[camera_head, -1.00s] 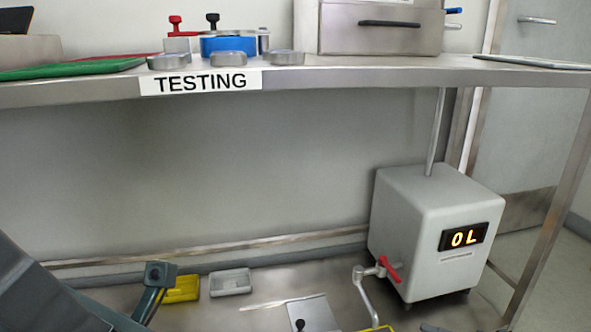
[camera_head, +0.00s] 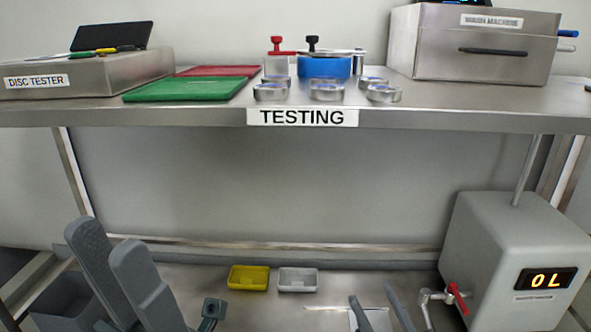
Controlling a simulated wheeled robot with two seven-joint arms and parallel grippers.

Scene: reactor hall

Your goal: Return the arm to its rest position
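My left gripper (camera_head: 105,235) is at the lower left, its two broad grey fingers pointing up and set apart. Nothing shows between them. My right gripper (camera_head: 371,292) is at the bottom, right of centre. Only its two thin dark fingers show, with a gap between them. They are in front of the lower shelf, left of the grey box. The rest of both arms is out of view or cut off by the lower edge.
The TESTING shelf (camera_head: 200,116) holds green (camera_head: 185,89) and red trays, metal dishes, a blue pot (camera_head: 324,67) and machines. Below are yellow (camera_head: 249,277) and grey (camera_head: 298,279) dishes, a dark knob-headed part (camera_head: 213,309) and the grey box (camera_head: 500,240) with a red-handled tap.

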